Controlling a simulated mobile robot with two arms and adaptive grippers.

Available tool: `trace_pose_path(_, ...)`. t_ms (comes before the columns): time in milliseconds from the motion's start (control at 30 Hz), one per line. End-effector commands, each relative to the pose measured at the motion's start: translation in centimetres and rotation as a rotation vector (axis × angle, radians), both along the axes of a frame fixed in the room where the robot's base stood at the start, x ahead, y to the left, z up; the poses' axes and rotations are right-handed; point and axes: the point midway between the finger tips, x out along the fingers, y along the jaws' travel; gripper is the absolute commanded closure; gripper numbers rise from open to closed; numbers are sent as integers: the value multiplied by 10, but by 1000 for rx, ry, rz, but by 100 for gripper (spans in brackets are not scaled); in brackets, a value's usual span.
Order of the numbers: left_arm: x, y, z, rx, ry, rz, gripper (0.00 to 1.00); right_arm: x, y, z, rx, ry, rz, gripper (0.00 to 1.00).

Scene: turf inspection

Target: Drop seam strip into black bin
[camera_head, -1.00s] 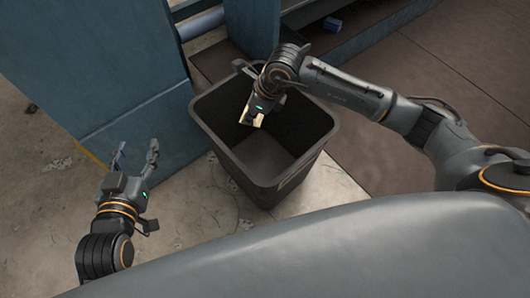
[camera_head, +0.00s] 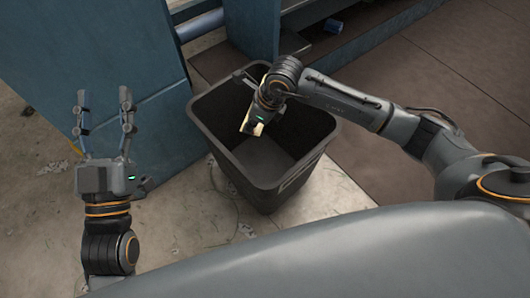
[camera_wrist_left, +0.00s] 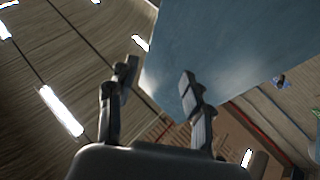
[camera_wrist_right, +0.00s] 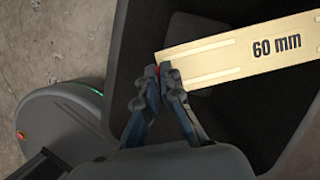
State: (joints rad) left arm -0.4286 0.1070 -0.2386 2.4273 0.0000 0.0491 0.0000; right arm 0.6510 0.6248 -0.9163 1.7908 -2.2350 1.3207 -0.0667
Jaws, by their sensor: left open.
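The seam strip (camera_wrist_right: 235,52) is a flat, pale yellow piece marked "60 mm". My right gripper (camera_wrist_right: 160,70) is shut on its end and holds it over the black bin. In the head view the strip (camera_head: 250,124) shows as a small pale piece below my right wrist. The black bin (camera_head: 213,140) stands upright on the floor with its top open; part of its far rim is hidden by my right arm. My left gripper (camera_head: 104,95) is open and empty, left of the bin, with its fingers apart; they also show in the left wrist view (camera_wrist_left: 157,85).
A blue panel (camera_head: 90,50) stands at the left behind the bin. Another blue upright (camera_head: 252,28) stands behind it. Brown flooring (camera_head: 440,60) lies to the right. Bare pale floor (camera_head: 195,215) is in front of the bin.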

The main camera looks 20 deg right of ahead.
Motion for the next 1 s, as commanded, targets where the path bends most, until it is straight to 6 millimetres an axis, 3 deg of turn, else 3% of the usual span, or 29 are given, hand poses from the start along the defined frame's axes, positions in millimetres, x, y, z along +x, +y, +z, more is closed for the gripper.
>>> trace_pose_path(367,-24,2,34,-66,-230,-13,50,0,0,-14,1,-1,0,100)
trace_pose_path(767,-28,2,39,-76,-261,-14,50,0,0,-15,0,0,0,100)
trace_pose_path(900,-28,2,39,-75,-262,-14,50,0,0,-15,0,0,0,69)
trace_pose_path(1000,-28,2,39,-75,-262,-14,50,0,0,-15,0,0,0,68)
